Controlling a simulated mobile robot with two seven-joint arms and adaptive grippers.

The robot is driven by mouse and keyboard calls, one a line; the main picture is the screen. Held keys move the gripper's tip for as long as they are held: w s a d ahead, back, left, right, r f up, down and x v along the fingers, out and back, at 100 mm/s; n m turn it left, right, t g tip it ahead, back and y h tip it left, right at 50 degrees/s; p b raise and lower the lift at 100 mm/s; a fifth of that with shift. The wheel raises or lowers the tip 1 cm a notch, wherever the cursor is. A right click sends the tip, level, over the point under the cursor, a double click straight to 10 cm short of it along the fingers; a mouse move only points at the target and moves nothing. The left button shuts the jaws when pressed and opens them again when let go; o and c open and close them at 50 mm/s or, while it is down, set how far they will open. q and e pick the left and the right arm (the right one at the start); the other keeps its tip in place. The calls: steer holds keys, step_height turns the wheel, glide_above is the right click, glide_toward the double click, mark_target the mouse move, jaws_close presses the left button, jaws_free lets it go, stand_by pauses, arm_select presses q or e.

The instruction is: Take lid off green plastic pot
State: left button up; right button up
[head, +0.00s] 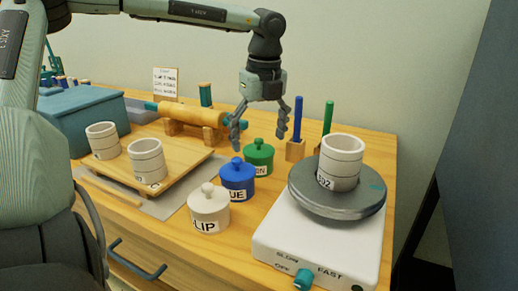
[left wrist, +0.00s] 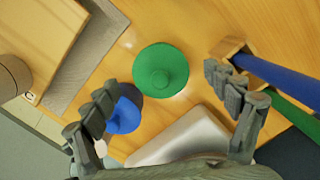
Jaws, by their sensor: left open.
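The green pot (head: 258,158) stands upright on the wooden table with its knobbed lid on. It also shows from above in the left wrist view (left wrist: 160,71), where its round lid and knob are clear. My left gripper (head: 260,127) is open and empty, pointing down above the green pot, with its fingertips apart from the lid. In the left wrist view the fingers (left wrist: 172,82) are spread to either side of the pot. My right gripper is not in view.
A blue pot (head: 237,181) and a white pot (head: 209,210) stand in front of the green one. A pottery wheel (head: 315,238) bearing a white cup (head: 341,163) is at right. Wooden holders (head: 296,150) with upright blue and green tools stand close by.

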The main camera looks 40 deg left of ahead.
arm_select(q)
steer(key=shift+f, duration=0.35)
steer(key=shift+c, duration=0.4)
steer(key=c, duration=0.9)
steer(key=shift+s, duration=0.1)
steer(key=shift+c, duration=0.8)
